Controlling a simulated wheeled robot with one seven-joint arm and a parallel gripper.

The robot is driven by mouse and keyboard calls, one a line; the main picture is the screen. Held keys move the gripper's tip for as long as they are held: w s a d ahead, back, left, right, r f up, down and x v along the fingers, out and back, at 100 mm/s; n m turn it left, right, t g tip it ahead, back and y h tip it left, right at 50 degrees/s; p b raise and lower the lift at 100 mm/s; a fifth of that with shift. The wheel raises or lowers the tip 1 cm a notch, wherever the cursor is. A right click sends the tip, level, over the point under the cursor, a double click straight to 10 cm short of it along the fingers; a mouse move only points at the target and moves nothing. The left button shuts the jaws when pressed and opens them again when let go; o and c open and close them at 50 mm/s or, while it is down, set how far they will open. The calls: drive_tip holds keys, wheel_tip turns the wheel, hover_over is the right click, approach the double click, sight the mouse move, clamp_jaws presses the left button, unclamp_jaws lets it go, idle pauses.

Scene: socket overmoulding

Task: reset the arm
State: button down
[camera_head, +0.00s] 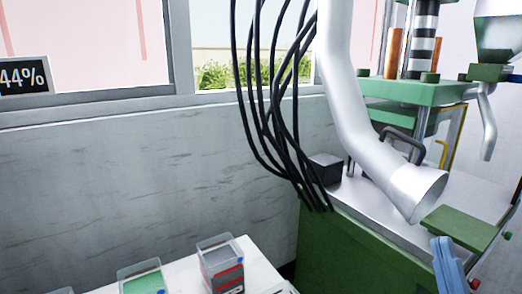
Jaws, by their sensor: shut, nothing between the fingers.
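My gripper (441,241) shows at the lower right edge of the head view as two pale blue fingers pointing up. The fingers lie side by side, shut, with nothing seen between them. They are in front of the green and grey machine (345,250), near its front right part and just below a green plate (458,228). The rest of my arm is outside the picture, so its pose is hidden.
A wide silver duct (355,120) hangs down over the machine, its mouth close above and left of my gripper. A white table (185,275) at the lower left holds clear bins (220,260).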

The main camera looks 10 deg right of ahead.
drive_tip(key=s+a+f+m+g+y, duration=0.1)
drive_tip(key=s+a+f+m+g, duration=0.2)
drive_tip(key=s, duration=0.5)
drive_tip(key=s+a+f+m+g+y, duration=0.1)
drive_tip(key=s+a+f+m+g, duration=0.1)
drive_tip(key=s+f, duration=0.4)
drive_tip(key=s+a+f+m+g+y, duration=0.2)
drive_tip(key=s+a+f+m+g, duration=0.1)
drive_tip(key=s, duration=0.9)
wheel_tip(320, 180, down, 2)
drive_tip(key=a+g, duration=0.1)
drive_tip(key=g, duration=0.2)
drive_tip(key=shift+f+m+g, duration=0.2)
drive_tip(key=shift+m+g, duration=0.1)
